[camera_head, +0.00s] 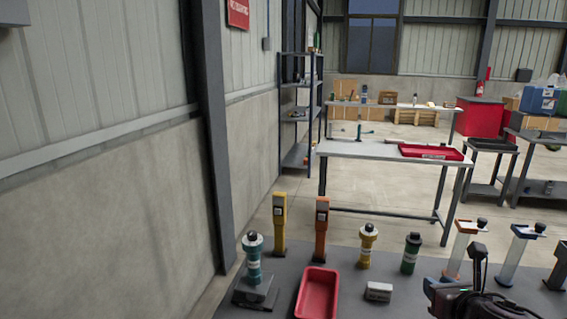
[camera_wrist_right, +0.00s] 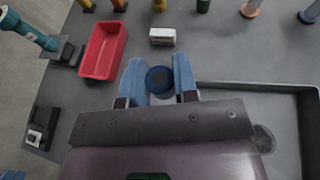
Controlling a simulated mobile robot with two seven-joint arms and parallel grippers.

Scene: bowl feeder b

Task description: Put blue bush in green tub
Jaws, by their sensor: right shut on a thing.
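A round blue bush (camera_wrist_right: 159,79) with a dark centre sits between the two blue fingers of my right gripper (camera_wrist_right: 160,84) in the right wrist view. The right gripper is shut on it, above the grey bench top. In the head view my right gripper (camera_head: 434,288) is at the lower right, and the bush cannot be made out there. I see no green tub in either view. A red tub (camera_head: 317,291) stands on the bench left of the gripper, and it also shows in the right wrist view (camera_wrist_right: 103,50).
A teal device (camera_head: 253,262) stands at the bench's left. Several posts and coloured devices line the far edge. A dark-rimmed grey tray (camera_wrist_right: 285,88) lies right of the gripper in the wrist view.

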